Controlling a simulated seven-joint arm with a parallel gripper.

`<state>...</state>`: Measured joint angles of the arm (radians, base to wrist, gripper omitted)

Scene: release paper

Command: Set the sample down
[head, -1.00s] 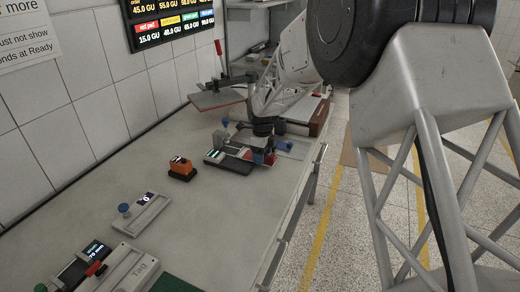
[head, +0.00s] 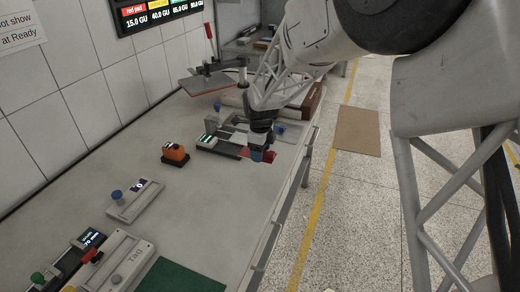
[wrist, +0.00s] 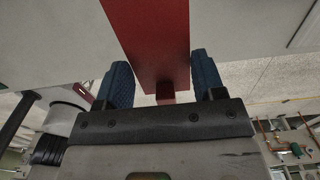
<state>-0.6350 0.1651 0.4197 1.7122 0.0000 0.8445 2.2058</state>
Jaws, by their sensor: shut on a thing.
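The sample appears as a long red block (wrist: 148,38) in the wrist view, running up out of the frame between the blue fingers. My gripper (wrist: 162,82) is shut on it. In the head view my gripper (head: 259,154) points down over the right part of the bench, beside a grey device with a green-lit display (head: 207,140). Red (head: 270,157) shows beside the fingertips. The sample's far end is cut off in the wrist view. I cannot tell whether its underside touches anything.
An orange device (head: 175,153) stands left of my gripper on the bench (head: 190,205). A tilted board on an arm (head: 207,82) is behind. The bench's right edge is close.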

